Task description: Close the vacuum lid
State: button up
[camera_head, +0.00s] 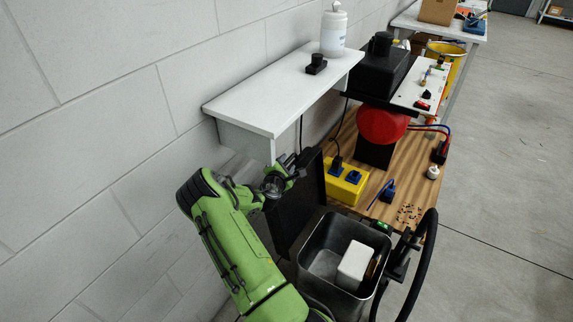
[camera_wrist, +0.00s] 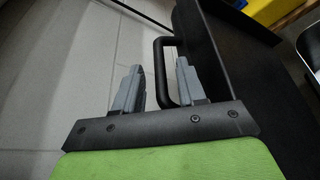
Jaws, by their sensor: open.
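The vacuum lid looks to be the black panel (camera_head: 285,222) standing upright, open, at the left side of the metal vacuum bin (camera_head: 325,240). In the wrist view the dark panel (camera_wrist: 245,70) fills the right side, and a black loop handle (camera_wrist: 160,72) sticks out from it. My gripper (camera_head: 290,172) is at the upper part of the panel, under the white shelf. In the wrist view my gripper (camera_wrist: 158,85) is open, with one grey finger on each side of the handle's outer bar. I cannot tell whether a finger touches it.
A white block (camera_head: 354,264) lies in the open bin. A white shelf (camera_head: 265,100) overhangs close above my gripper. A black hose (camera_head: 420,270) rises at the bin's right.

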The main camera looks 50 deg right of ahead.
jog(key=shift+w+d+f, duration=0.2)
jog(key=shift+d, duration=0.4)
grip_shut()
